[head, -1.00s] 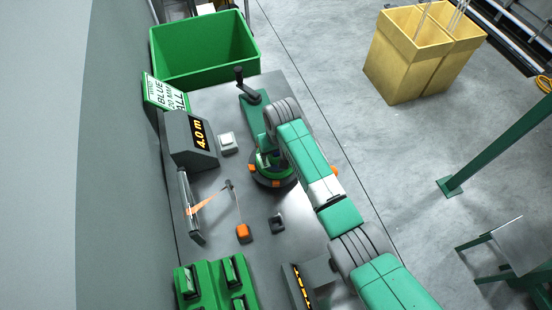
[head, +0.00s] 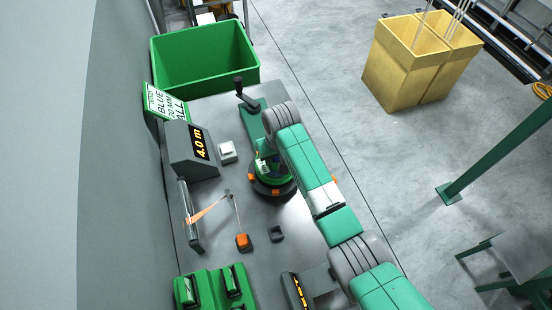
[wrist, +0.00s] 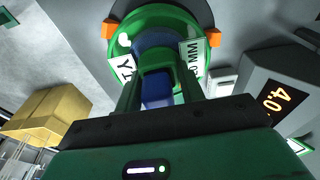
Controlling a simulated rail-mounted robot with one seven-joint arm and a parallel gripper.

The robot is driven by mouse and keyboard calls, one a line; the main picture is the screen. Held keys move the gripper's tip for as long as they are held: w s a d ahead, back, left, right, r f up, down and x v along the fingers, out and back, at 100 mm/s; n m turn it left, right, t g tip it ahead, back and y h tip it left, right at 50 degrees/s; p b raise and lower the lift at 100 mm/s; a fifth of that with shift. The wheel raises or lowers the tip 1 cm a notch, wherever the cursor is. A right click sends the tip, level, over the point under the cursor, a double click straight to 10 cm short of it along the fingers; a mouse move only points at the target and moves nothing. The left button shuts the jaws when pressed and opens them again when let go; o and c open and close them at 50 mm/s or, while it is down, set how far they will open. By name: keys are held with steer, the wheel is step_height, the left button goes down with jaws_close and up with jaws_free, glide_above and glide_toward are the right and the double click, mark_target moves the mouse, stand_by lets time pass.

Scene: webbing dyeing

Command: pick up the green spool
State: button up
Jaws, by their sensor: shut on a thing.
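The green spool (wrist: 122,46) has a green flange, blue webbing at its middle and white labels with dark letters. In the head view the spool (head: 266,168) shows only partly beside my wrist, over a round dark base (head: 272,191) with orange blocks. My gripper (wrist: 158,78) is shut on the spool, with a finger on each side of its middle part. In the head view the arm hides the fingers. I cannot tell whether the spool is clear of the base.
A crank handle (head: 243,92) stands behind the spool. A display reading 4.0 m (head: 191,150) and a white button (head: 227,152) are to the left. A green bin (head: 205,86) is at the back, and green holders (head: 212,290) are at the front left. Yellow bins (head: 400,82) stand on the floor.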

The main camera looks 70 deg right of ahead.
steer(key=shift+r, duration=0.55)
steer(key=shift+a+r, duration=0.1)
steer(key=shift+r, duration=0.1)
steer(key=s+a+r+p, duration=0.1)
steer(key=s+a+p, duration=0.2)
steer(key=s+a, duration=0.7)
steer(key=shift+s+a+r, duration=0.15)
steer(key=shift+s+a, duration=0.15)
steer(key=shift+a, duration=0.6)
